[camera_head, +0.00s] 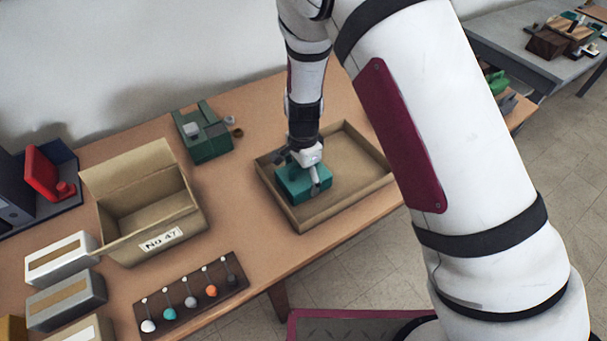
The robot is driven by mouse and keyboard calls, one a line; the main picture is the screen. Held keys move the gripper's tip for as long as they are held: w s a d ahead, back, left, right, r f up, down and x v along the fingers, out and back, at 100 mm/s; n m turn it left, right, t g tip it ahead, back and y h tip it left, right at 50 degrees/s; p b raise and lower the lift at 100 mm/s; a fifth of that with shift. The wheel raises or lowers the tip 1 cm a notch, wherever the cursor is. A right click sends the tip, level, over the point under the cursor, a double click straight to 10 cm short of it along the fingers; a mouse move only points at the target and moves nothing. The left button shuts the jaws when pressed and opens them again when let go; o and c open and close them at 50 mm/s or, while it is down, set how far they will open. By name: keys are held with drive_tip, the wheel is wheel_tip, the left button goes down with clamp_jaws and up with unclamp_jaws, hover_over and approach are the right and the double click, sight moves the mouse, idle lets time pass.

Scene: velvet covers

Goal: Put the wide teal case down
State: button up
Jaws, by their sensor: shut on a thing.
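The teal case (292,187) is a small box-like thing in the left part of a shallow tan tray (342,208) on the wooden table. My gripper (312,172) points down over the case and is shut on it, with one pale finger showing against its near side. The far finger and part of the case's top are hidden by the gripper. I cannot tell whether the underside of the case touches the tray floor. The right part of the tray is bare.
An open cardboard box (150,215) marked "No 47" stands left of the tray. A dark green case-like object (206,140) stands behind. A dark board with several coloured balls (190,302) lies at the front. Grey and white boxes (65,298) line the left. My arm covers the right side.

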drive_tip(key=shift+f, duration=0.2)
drive_tip(key=o, duration=1.3)
drive_tip(key=shift+r, duration=0.15)
